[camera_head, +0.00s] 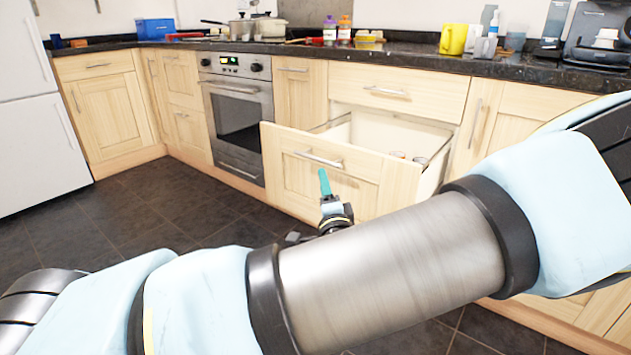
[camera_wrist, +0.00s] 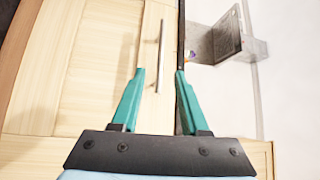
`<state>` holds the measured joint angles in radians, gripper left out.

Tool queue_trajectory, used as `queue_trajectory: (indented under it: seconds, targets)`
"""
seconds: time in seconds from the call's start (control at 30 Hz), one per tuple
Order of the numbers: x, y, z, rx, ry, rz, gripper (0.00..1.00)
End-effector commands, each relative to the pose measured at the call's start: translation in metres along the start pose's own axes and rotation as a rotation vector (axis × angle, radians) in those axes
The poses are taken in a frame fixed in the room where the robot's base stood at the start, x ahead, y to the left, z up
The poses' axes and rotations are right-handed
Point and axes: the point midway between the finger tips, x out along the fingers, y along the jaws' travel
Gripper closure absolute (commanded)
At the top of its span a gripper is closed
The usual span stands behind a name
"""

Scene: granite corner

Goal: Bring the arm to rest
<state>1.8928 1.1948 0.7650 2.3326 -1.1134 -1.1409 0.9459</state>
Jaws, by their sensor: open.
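My gripper (camera_head: 325,182) shows in the head view just in front of the pulled-out drawer (camera_head: 385,187), mostly hidden behind my arm; only one teal finger stands clear. In the wrist view both teal fingers of my gripper (camera_wrist: 160,74) are apart, with nothing held between them. A long metal handle (camera_wrist: 161,55) on a pale wooden front shows in the gap between them. I cannot tell whether a finger touches the wood. My arm crosses the lower head view from left to right.
The drawer stands open below the dark worktop (camera_head: 415,60), with small items (camera_head: 420,160) inside. An oven (camera_head: 238,115) is left of it and a white fridge (camera_head: 35,130) stands far left. A yellow mug (camera_head: 453,39) is on the worktop. Dark floor (camera_head: 150,205) at left is clear.

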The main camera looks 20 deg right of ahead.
Motion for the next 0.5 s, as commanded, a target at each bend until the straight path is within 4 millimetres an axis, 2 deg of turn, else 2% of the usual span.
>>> queue_trajectory:
  seconds: [0.17,0.27,0.37,0.5]
  targets:
    - [0.001,0.000,0.001,-0.002,-0.003,0.002,0.55]
    - [0.006,0.005,0.012,-0.023,-0.038,0.038,0.55]
    - [0.015,0.020,0.041,-0.081,-0.126,0.134,0.55]
    - [0.022,0.050,0.095,-0.231,-0.314,0.335,0.55]
